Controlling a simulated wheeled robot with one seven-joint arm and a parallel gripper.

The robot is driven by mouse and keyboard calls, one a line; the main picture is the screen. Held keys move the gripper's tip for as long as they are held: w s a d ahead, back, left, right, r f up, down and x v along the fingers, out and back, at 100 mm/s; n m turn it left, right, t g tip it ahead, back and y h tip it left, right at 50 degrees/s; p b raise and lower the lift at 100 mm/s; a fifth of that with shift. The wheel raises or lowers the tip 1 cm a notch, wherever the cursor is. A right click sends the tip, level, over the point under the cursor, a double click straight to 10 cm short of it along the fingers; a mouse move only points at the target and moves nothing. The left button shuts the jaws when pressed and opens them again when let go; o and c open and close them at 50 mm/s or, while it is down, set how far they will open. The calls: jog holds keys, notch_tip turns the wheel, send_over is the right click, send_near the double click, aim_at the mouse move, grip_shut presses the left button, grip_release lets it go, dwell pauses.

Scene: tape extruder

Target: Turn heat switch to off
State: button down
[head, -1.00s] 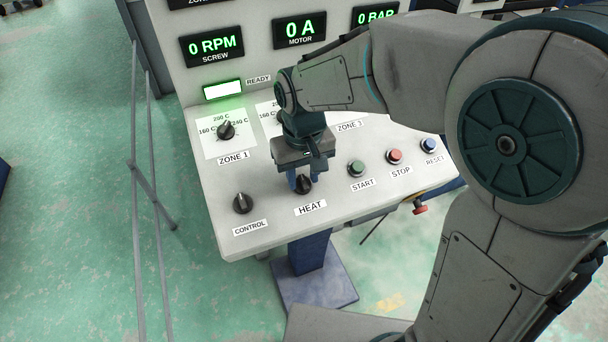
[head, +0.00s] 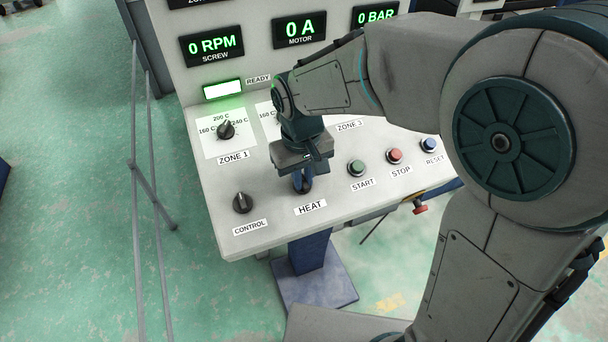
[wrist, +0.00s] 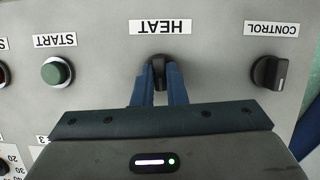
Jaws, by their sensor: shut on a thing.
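The black heat switch (wrist: 160,72) sits beside its HEAT label on the sloped panel. In the wrist view my gripper (wrist: 161,80) has its two blue fingers on either side of the knob, shut on it. In the head view my gripper (head: 302,184) points down at the switch, just above the HEAT label (head: 311,207). The fingers hide most of the knob, so I cannot tell its exact setting.
The control knob (head: 242,203) is to the left. The green start button (head: 356,168), red stop button (head: 395,156) and blue reset button (head: 429,145) are to the right. The zone 1 dial (head: 226,130) is behind. The READY lamp (head: 223,90) glows.

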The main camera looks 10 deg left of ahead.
jog(key=n+h, duration=0.1)
jog(key=n, duration=0.2)
jog(key=shift+a+n+t, duration=0.1)
jog(key=shift+n+t, duration=0.3)
jog(key=n, duration=0.2)
jog(key=n+t+b, duration=0.1)
jog(key=n, duration=0.1)
jog(key=shift+s+t+h, duration=0.15)
jog(key=shift+t+h, duration=0.15)
jog(key=n, duration=0.2)
jog(key=n+t+b, duration=0.1)
jog(key=n, duration=0.1)
jog(key=shift+s+n+t, duration=0.15)
jog(key=shift+n+t, duration=0.15)
jog(key=shift+n, duration=0.1)
jog(key=shift+n+t, duration=0.6)
jog(key=shift+n, duration=1.2)
jog(key=c, duration=1.5)
grip_release()
jog(key=shift+f, duration=0.1)
jog(key=shift+o, duration=0.2)
